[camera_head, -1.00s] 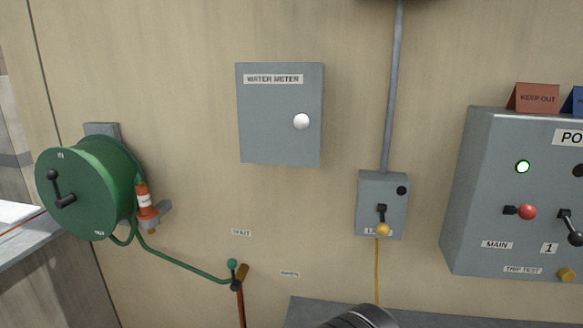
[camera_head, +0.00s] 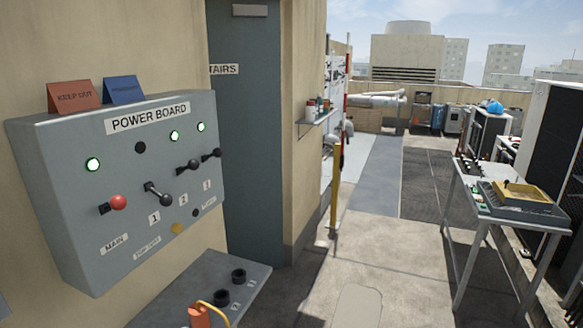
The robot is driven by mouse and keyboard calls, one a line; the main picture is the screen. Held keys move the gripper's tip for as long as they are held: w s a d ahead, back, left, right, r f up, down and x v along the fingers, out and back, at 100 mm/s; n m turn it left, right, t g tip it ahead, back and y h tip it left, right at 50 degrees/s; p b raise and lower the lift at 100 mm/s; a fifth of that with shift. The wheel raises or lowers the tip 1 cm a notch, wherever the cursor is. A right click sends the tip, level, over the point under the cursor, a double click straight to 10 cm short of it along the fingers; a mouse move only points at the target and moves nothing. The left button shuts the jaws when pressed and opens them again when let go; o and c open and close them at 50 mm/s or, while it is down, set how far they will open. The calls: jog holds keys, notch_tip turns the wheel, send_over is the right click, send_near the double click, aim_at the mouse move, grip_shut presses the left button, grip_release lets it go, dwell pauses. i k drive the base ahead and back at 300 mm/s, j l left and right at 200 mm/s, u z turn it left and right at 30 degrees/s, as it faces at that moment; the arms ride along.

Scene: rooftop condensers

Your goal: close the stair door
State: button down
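The stair door (camera_head: 247,150) is a tall blue-grey panel in the head view, left of centre, behind the right end of the power board. A sign reading "TAIRS" (camera_head: 224,69) shows on it, its first letter hidden at the left wall edge. A grey box-like fitting (camera_head: 250,10) is near its top. The door's left side and part of its lower area are hidden by the wall and the board. I cannot tell how far it stands open. No handle is visible. My gripper is not in view.
The power board (camera_head: 120,170), with levers and lit green lamps, juts from the left wall above a grey shelf (camera_head: 215,275). A yellow post (camera_head: 335,190) stands right of the door. A metal table (camera_head: 510,205) stands at right. Paved floor (camera_head: 390,255) between is open.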

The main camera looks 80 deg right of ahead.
aim_at(244, 36)
jog(key=z, duration=1.95)
jog(key=i+l+z, duration=0.45)
jog(key=i+l, duration=0.25)
jog(key=i+l+z, duration=0.25)
jog(key=i, duration=0.25)
jog(key=i+l+z, duration=0.2)
jog(key=i, duration=0.2)
jog(key=i+z, duration=0.25)
jog(key=i, duration=0.2)
jog(key=i+j+u, duration=0.2)
jog(key=u, duration=0.25)
jog(key=i+u, duration=0.9)
jog(key=i+l+u, duration=0.1)
jog(key=u, duration=0.35)
jog(key=i+l+u, duration=0.3)
jog(key=u, duration=0.15)
jog(key=i+j+z, duration=0.15)
jog(key=i+j, duration=0.2)
jog(key=i, duration=0.35)
jog(key=i+j+z, duration=0.15)
jog(key=i+j, duration=0.25)
jog(key=i, duration=0.3)
jog(key=i+j+z, duration=0.15)
jog(key=i+j, duration=0.35)
jog(key=i, duration=0.15)
